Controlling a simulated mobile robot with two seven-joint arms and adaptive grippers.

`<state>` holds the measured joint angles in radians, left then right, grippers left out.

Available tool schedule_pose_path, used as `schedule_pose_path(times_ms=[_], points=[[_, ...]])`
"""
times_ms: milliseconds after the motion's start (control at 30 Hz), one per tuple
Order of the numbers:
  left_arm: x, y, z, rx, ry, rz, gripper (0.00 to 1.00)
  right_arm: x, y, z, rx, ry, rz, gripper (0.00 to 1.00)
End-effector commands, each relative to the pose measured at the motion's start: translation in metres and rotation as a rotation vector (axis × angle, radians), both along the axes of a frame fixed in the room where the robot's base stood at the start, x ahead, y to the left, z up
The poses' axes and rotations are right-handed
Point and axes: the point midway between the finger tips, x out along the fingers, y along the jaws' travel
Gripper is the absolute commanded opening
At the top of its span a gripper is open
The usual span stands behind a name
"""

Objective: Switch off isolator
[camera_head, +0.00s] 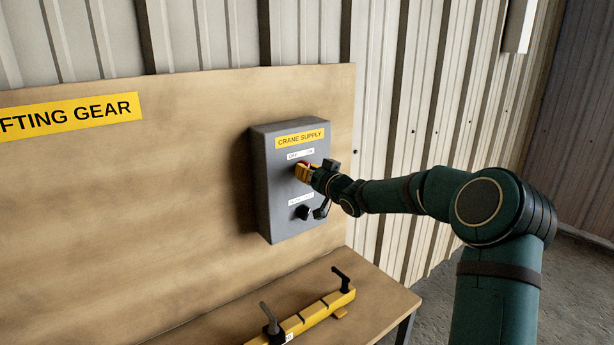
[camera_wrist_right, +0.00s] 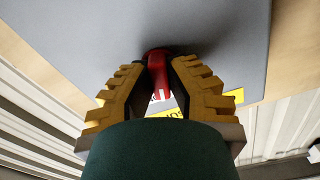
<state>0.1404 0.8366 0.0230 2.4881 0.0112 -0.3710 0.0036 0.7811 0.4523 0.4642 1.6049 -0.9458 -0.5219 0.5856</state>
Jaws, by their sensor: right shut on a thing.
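The isolator is a grey box (camera_head: 265,185) on the wooden backboard, with a yellow "CRANE SUPPLY" label (camera_head: 300,138) and a white OFF/ON strip below it. Its red handle (camera_wrist_right: 158,75) shows in the right wrist view between the two yellow stepped fingers of my right gripper (camera_wrist_right: 157,78). The right gripper is shut on this handle, and in the head view the gripper (camera_head: 305,172) covers most of it. The handle's exact angle is hard to tell. A black knob (camera_head: 302,212) sits lower on the box, beside a small white label. My left gripper is not in view.
A wooden bench (camera_head: 375,310) juts out below the board. A yellow bar with black clamp handles (camera_head: 318,312) lies on it. A yellow lifting gear sign (camera_head: 70,112) is on the board at left. Corrugated wall (camera_head: 400,100) stands behind.

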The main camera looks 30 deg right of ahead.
Motion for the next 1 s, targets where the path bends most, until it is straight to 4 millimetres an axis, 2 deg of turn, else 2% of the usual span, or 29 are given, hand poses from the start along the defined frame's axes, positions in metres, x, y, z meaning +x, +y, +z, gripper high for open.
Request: schedule_pose_path(times_ms=[33, 433, 700, 1000], points=[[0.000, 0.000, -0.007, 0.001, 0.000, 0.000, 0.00, 0.001, 0.001, 0.000, -0.044, -0.009, 0.001, 0.00], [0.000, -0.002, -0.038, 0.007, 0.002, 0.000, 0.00, 0.000, 0.000, 0.000, -0.421, -0.039, 0.000, 0.00], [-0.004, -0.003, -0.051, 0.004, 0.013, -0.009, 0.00, 0.000, 0.000, 0.001, -0.635, -0.056, 0.000, 0.00], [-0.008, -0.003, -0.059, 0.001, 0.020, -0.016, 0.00, 0.000, 0.000, 0.002, -0.778, -0.067, -0.001, 0.00]])
